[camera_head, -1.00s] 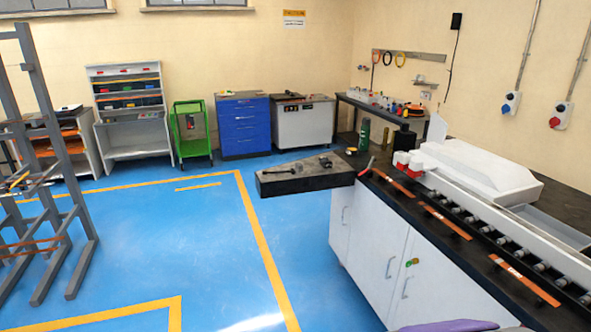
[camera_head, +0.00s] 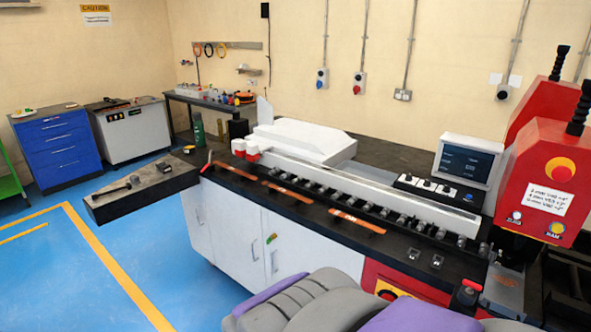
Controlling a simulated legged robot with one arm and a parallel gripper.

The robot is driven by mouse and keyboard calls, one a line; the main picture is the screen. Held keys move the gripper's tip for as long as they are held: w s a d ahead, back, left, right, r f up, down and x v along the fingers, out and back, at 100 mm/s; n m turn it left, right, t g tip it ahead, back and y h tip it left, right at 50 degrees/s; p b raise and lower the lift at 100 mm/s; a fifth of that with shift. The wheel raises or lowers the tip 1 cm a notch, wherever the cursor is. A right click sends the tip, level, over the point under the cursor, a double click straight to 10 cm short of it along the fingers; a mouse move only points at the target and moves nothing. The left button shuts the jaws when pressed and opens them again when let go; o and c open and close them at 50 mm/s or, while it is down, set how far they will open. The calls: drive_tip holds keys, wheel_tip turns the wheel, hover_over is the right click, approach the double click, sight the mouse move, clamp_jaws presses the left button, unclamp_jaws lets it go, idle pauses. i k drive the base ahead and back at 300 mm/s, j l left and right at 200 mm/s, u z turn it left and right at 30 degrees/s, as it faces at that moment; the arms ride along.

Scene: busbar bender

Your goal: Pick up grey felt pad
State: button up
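I cannot pick out a grey felt pad with certainty in this view. A flat grey piece (camera_head: 503,287) lies at the right end of the bench, below the red machine, but I cannot tell whether it is felt. My gripper is not in view. Grey and purple rounded parts of my own arm fill the bottom centre and hide part of the bench front.
A black-topped bench (camera_head: 231,186) with a roller track (camera_head: 385,212) and orange strips (camera_head: 357,221) runs to a red machine (camera_head: 548,180) at right. A dark side shelf (camera_head: 135,200) holds small tools. Blue floor (camera_head: 150,270) is open at left.

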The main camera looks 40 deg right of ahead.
sight(135, 180)
drive_tip(key=i, duration=0.85)
drive_tip(key=i+j, duration=0.1)
drive_tip(key=i, duration=0.75)
drive_tip(key=i+z, duration=0.1)
drive_tip(key=i, duration=0.75)
drive_tip(key=i+j, duration=0.2)
drive_tip(key=i, duration=0.6)
